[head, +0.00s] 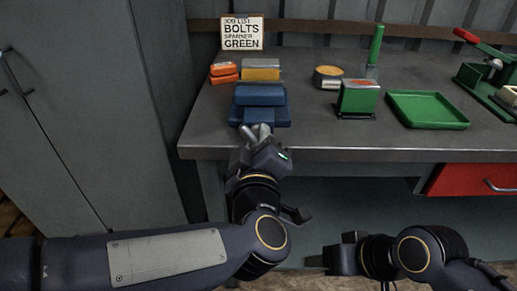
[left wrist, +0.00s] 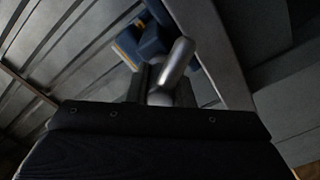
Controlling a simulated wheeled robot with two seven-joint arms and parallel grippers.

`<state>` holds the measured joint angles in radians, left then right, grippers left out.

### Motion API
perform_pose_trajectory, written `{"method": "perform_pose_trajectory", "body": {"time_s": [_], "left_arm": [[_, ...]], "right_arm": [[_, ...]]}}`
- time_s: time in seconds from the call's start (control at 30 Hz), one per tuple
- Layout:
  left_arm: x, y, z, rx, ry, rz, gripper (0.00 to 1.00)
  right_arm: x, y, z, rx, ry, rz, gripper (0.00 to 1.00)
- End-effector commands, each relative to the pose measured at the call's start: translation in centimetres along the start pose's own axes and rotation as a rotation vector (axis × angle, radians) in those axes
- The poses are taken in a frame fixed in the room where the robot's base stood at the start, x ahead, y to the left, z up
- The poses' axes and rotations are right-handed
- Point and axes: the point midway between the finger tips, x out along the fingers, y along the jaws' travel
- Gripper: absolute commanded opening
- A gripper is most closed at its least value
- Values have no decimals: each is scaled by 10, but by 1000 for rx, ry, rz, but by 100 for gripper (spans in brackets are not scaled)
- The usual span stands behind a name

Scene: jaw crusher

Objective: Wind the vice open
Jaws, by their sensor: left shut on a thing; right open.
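The blue vice (head: 260,101) stands at the front left edge of the grey workbench. It also shows in the left wrist view (left wrist: 148,42). A metal handle (head: 262,130) sits at its front, and its rounded end (left wrist: 180,58) shows in the left wrist view. My left gripper (head: 256,140) is at the bench's front edge, just below the vice, shut on the handle. Its fingers partly hide the handle. How wide the vice jaws stand is hard to tell. My right gripper (head: 335,259) is low in front of the bench, open and away from the vice.
Orange blocks (head: 223,72) and a yellow block (head: 261,70) lie behind the vice. A green box (head: 358,97), a green tray (head: 427,109) and a red-handled green tool (head: 490,75) stand to the right. A sign (head: 242,33) leans at the back. A grey cabinet (head: 90,100) stands left.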

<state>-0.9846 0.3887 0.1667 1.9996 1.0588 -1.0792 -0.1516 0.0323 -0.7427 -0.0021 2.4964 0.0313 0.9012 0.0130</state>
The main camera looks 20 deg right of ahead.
Motion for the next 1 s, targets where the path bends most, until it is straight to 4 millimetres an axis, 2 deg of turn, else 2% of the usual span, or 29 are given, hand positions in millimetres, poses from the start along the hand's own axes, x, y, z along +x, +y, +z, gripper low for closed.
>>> {"method": "perform_pose_trajectory", "body": {"time_s": [0.03, 0.6, 1.0], "left_arm": [[0, -4, 3, -47, 0, -1, 0], [0, -3, 3, -586, -1, -1, 0], [0, -2, 2, -876, -1, -3, 0]], "right_arm": [[7, 3, 4, 0, 0, 0, 58], [45, 20, 23, 0, 0, 0, 58], [64, 29, 32, 0, 0, 0, 58]]}}
